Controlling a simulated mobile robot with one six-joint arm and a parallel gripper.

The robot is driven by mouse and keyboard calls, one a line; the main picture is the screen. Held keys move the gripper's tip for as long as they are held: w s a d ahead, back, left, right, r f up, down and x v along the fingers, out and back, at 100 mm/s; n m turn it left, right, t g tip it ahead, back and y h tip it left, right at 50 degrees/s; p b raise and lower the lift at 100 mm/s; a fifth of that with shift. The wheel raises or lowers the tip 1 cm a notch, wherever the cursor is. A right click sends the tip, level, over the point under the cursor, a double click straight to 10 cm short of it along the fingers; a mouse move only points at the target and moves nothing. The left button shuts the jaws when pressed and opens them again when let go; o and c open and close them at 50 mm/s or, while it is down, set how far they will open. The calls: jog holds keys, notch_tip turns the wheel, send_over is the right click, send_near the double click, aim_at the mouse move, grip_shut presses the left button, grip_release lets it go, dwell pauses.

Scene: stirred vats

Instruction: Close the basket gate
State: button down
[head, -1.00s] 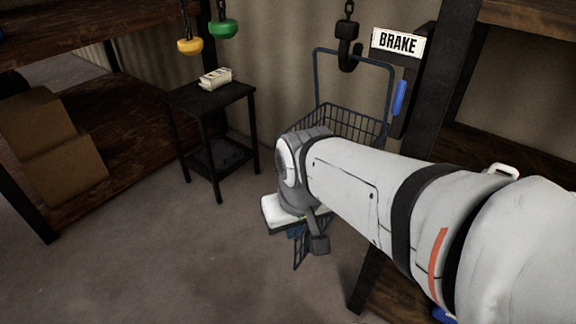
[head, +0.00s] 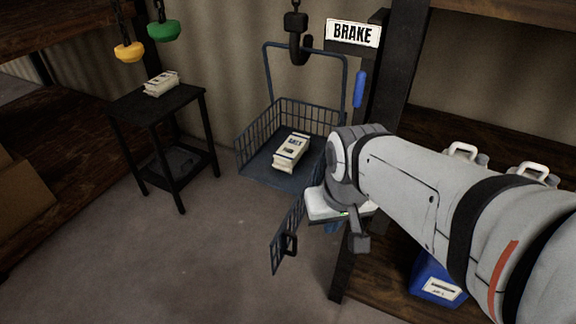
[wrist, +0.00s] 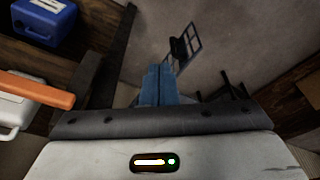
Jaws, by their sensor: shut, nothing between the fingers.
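The blue wire basket (head: 262,128) hangs under a black hook, with a white labelled bag (head: 291,150) inside. Its gate (head: 287,236) stands swung open at the front, with a dark handle (head: 290,245) near its free end. The gate also shows in the wrist view (wrist: 193,44), beyond the fingertips and apart from them. My gripper (wrist: 158,70) has its blue fingers together, with nothing held. In the head view my wrist hides most of the gripper and the basket's right front.
A black side table (head: 160,105) with a white bag stands left of the basket. A dark post with a BRAKE sign (head: 352,33) and blue lever (head: 359,89) stands at right. Floor in front of the gate is clear.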

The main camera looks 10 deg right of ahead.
jog(key=w+d+f+m+g+y+b, duration=0.1)
jog(key=w+d+f+m+y+b, duration=0.2)
jog(key=w+f+m, duration=0.6)
jog(key=w+d+f+m+g+y+b, duration=0.1)
jog(key=w+d+f+m+g+b, duration=0.15)
jog(key=w+d+f+m, duration=0.55)
jog(key=s+a+f+m+b, duration=0.1)
jog(key=a+f, duration=1)
jog(key=f, duration=0.1)
jog(key=shift+f+t+b, duration=0.15)
jog(key=shift+t+b, duration=0.15)
jog(key=shift+t, duration=0.15)
